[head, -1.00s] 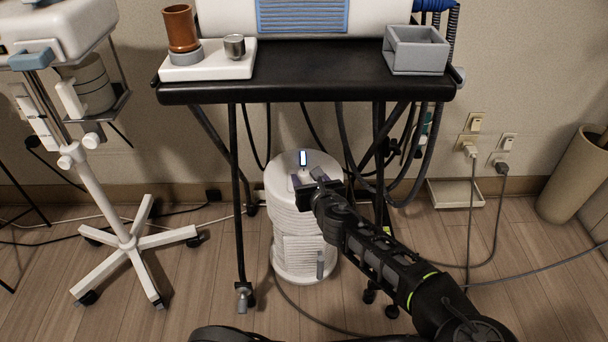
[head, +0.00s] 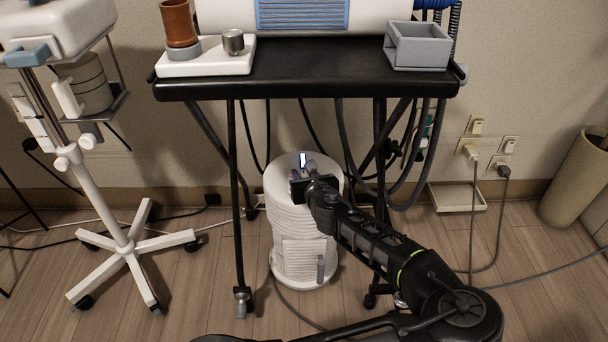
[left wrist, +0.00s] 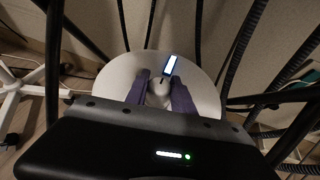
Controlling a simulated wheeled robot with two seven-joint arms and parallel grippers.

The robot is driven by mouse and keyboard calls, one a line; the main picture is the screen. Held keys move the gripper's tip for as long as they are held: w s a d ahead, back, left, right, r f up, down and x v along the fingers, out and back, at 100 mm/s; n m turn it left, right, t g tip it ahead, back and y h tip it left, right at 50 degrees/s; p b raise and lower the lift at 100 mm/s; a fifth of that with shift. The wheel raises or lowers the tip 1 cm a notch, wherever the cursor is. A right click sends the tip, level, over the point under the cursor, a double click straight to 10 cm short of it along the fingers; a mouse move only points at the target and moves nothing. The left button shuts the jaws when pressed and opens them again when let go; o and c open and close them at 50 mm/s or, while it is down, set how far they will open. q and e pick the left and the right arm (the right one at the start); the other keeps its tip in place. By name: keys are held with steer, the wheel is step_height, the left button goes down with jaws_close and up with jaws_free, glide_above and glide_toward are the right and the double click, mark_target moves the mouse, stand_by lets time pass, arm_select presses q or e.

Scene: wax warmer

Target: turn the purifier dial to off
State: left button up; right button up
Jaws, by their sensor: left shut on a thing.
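The purifier (head: 297,220) is a white ribbed cylinder standing on the floor under the black table. A small lit display (head: 302,159) is on its top; it also shows in the left wrist view (left wrist: 170,66). The dial (left wrist: 158,92) is a pale round knob on the purifier's top. My left gripper (left wrist: 160,88) is over the top with its purple fingers on either side of the dial, shut on it. In the head view my left gripper (head: 303,176) hides the dial. The dial's setting cannot be read. My right gripper is not in view.
The black table (head: 300,88) stands above the purifier, with its legs and hanging cables close around. A white wheeled stand (head: 130,240) is at the left. Outlets with plugged cords (head: 472,150) are on the wall at the right. Open floor lies in front.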

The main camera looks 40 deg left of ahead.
arm_select(q)
jaws_close()
steer(key=shift+r+n+g+y+p, duration=0.15)
steer(key=shift+n+g+y+p, duration=0.15)
steer(key=shift+n+g+p, duration=0.45)
steer(key=n+g+y+p, duration=0.1)
steer(key=n+g+p, duration=0.2)
steer(key=p, duration=0.1)
steer(key=shift+w+g+y+p, duration=0.1)
steer(key=shift+g+y+p, duration=0.15)
steer(key=shift+y+p, duration=0.1)
steer(key=shift+n+g+p, duration=0.3)
steer(key=shift+n+g, duration=0.2)
steer(key=shift+n, duration=0.05)
steer(key=shift+n+g+y, duration=0.25)
steer(key=shift+n+g, duration=0.25)
steer(key=shift+f+n+g, duration=0.2)
steer(key=shift+n+g, duration=0.6)
steer(key=shift+g, duration=0.2)
steer(key=shift+n+g+b, duration=0.5)
steer(key=shift+n+g, duration=0.9)
steer(key=shift+g, duration=0.1)
